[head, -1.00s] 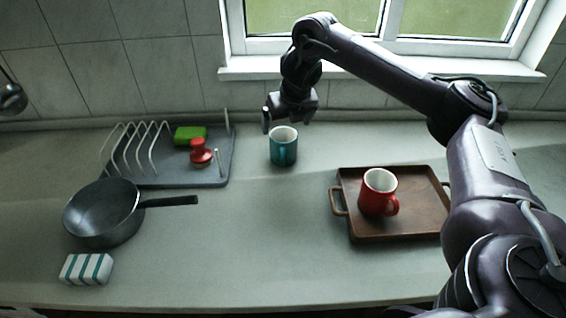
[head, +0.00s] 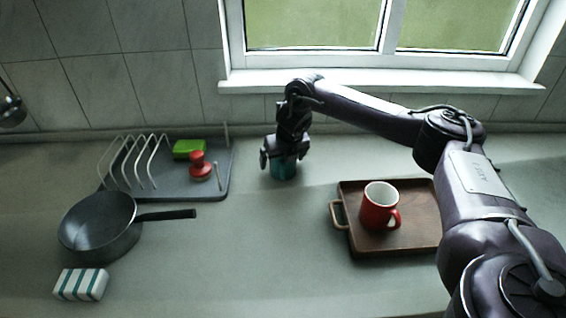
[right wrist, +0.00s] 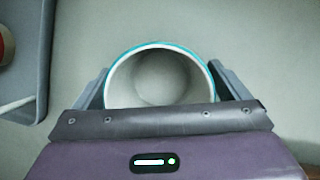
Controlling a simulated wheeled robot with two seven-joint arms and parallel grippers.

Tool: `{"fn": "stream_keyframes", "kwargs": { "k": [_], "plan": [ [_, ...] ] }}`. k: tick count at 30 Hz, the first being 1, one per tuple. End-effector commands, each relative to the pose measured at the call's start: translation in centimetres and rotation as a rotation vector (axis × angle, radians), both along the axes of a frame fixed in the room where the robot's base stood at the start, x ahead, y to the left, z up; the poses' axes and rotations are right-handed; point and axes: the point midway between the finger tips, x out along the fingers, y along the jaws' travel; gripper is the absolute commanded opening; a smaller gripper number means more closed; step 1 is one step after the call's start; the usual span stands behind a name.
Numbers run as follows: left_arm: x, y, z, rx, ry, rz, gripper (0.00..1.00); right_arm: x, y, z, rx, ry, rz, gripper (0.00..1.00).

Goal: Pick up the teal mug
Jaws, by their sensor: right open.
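The teal mug (head: 284,168) stands upright on the counter near the back. In the head view its upper part is hidden by my right gripper (head: 281,158), which is directly over it. In the right wrist view the mug's round white opening with a teal rim (right wrist: 160,47) lies between the two fingers of the right gripper (right wrist: 166,85). The fingers are open, one on each side of the mug. I cannot tell whether either finger touches it. The mug's handle is not visible. My left gripper is not in view.
A grey drying rack (head: 215,185) holds a green item (head: 189,149) and a red item (head: 200,165) left of the mug. A red mug (head: 379,207) stands on a brown tray (head: 420,236). A dark pan (head: 98,228) and a striped sponge (head: 81,284) are at front left.

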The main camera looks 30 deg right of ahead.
Motion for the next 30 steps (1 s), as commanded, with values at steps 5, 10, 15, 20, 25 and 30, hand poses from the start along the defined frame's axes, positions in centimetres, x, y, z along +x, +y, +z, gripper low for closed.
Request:
{"fn": "stream_keyframes", "kwargs": {
  "k": [5, 10, 15, 20, 25, 30],
  "plan": [
    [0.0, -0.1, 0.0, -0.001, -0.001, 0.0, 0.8, 0.0, 0.0, 0.0, 0.0, 0.0, 0.0, 0.87],
    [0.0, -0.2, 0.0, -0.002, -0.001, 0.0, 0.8, 0.0, 0.0, 0.0, 0.0, 0.0, 0.0, 0.65],
    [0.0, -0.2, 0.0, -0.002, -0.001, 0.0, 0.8, 0.0, 0.0, 0.1, 0.0, 0.0, 0.0, 0.43],
    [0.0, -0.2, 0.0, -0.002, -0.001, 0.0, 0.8, 0.0, 0.0, 0.1, 0.001, -0.002, -0.001, 0.38],
    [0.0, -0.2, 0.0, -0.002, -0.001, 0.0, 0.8, 0.1, 0.0, 0.3, 0.001, -0.003, -0.001, 0.38],
    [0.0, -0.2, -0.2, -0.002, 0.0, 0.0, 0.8, 0.1, 0.1, 1.6, 0.002, -0.006, -0.001, 0.38]
  ]
}}
